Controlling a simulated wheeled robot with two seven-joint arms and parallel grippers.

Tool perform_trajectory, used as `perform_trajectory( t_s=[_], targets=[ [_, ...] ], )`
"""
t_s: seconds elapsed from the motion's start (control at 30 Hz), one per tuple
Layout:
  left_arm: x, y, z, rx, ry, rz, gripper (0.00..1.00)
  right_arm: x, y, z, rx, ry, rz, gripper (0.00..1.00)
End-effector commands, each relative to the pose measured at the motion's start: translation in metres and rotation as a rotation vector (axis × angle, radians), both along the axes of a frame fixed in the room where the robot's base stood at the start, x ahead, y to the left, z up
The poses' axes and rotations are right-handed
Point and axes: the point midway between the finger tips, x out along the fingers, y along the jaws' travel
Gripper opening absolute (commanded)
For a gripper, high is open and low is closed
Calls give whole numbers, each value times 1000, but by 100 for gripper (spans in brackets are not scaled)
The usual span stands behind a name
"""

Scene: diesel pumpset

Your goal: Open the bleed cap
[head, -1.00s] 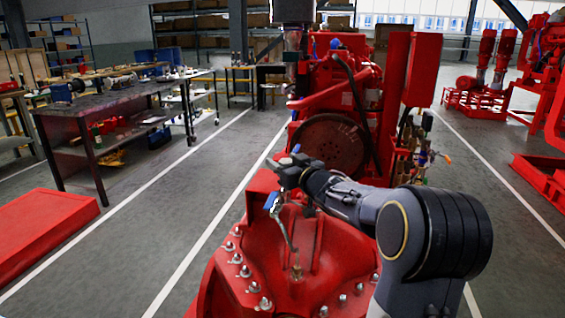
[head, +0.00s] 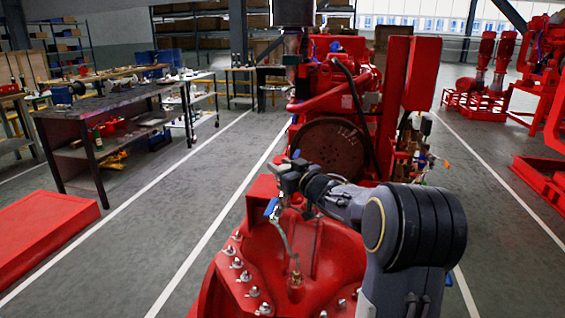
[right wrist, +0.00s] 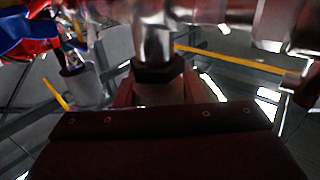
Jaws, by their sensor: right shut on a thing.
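My right gripper (head: 285,172) reaches in from the right in the head view, above the red pump casing (head: 320,248). Its jaws are shut on a small fitting at the top of the bleed pipework, which I take to be the bleed cap; the jaws hide most of it. A blue valve lever (head: 272,208) sits just below the gripper. A thin curved pipe runs from there down to a brass fitting (head: 296,282) on the casing. The right wrist view shows a shiny metal stem above a dark hex nut (right wrist: 157,70). My left gripper is not in view.
The red engine with its round flywheel (head: 331,147) stands just behind the gripper. Studs with nuts (head: 243,275) line the casing flange. A workbench (head: 95,110) stands at the left, a red platform (head: 45,235) in front of it. The floor between is clear.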

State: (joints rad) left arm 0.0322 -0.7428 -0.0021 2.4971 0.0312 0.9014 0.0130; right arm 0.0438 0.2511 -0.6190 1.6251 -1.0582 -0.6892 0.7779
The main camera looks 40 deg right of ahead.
Motion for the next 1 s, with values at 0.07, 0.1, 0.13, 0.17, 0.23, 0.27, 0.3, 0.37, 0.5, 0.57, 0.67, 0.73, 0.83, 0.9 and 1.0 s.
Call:
perform_trajectory(
  t_s=[0.07,0.1,0.13,0.17,0.23,0.27,0.3,0.37,0.5,0.57,0.67,0.73,0.83,0.9,1.0],
  targets=[
    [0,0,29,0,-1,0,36,0,-2,10,-5,7,59,13],
    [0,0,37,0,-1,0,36,0,-2,10,-4,8,96,13],
    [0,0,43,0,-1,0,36,0,-1,10,-4,8,128,13],
    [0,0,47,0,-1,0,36,0,0,9,-3,8,157,13],
    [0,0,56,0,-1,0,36,0,1,8,-3,7,224,13],
    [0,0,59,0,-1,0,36,0,2,7,-3,7,250,13],
    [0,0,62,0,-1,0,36,0,3,6,-3,5,279,13],
    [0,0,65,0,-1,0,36,-1,4,5,-1,4,315,13],
    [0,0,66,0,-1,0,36,-1,6,2,1,3,351,13],
    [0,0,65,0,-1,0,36,-1,6,1,2,2,353,13],
    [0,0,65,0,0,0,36,-1,7,1,2,2,352,13],
    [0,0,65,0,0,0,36,-1,7,1,2,1,352,13],
    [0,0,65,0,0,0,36,-1,7,1,2,2,351,45],
    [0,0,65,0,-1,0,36,-1,7,1,2,2,351,54],
    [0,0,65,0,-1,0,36,-1,7,1,2,3,351,58]
  ],
)
